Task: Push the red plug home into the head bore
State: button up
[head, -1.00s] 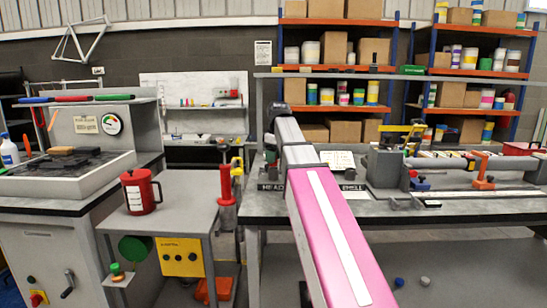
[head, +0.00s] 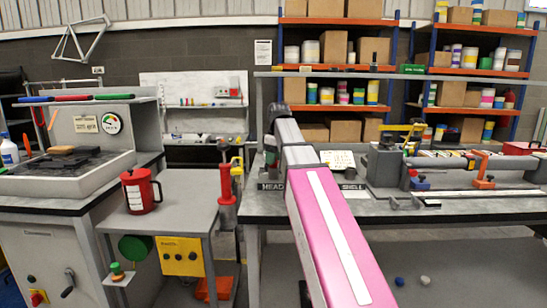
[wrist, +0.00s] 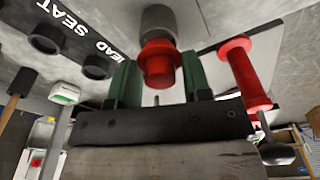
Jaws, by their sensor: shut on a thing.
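In the wrist view, my gripper (wrist: 157,85) has two dark green fingers closed on the sides of the red plug (wrist: 159,64). The plug has a wider red collar, and its far end meets a grey cylindrical part (wrist: 158,20). I cannot tell whether that part is the head bore or how deep the plug sits. In the head view, my gripper (head: 271,158) is partly visible at the left end of the bench, beside my pink arm, near the HEAD label (head: 271,187). The plug is not clear there.
A red-handled tool (wrist: 240,70) stands close right of the gripper in the wrist view. A black HEAD SEAT strip (wrist: 75,40) with round seats lies left. The bench (head: 400,215) carries a clamp fixture (head: 385,165) to the right. A red can (head: 139,190) stands on the left table.

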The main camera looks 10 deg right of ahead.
jog(key=shift+f, duration=1)
jog(key=o, duration=1)
jog(key=r, duration=0.6)
jog(key=d+r, duration=0.1)
jog(key=r, duration=0.2)
jog(key=shift+s+r, duration=0.3)
jog(key=shift+r, duration=0.1)
jog(key=shift+s+r, duration=0.1)
jog(key=shift+r, duration=0.4)
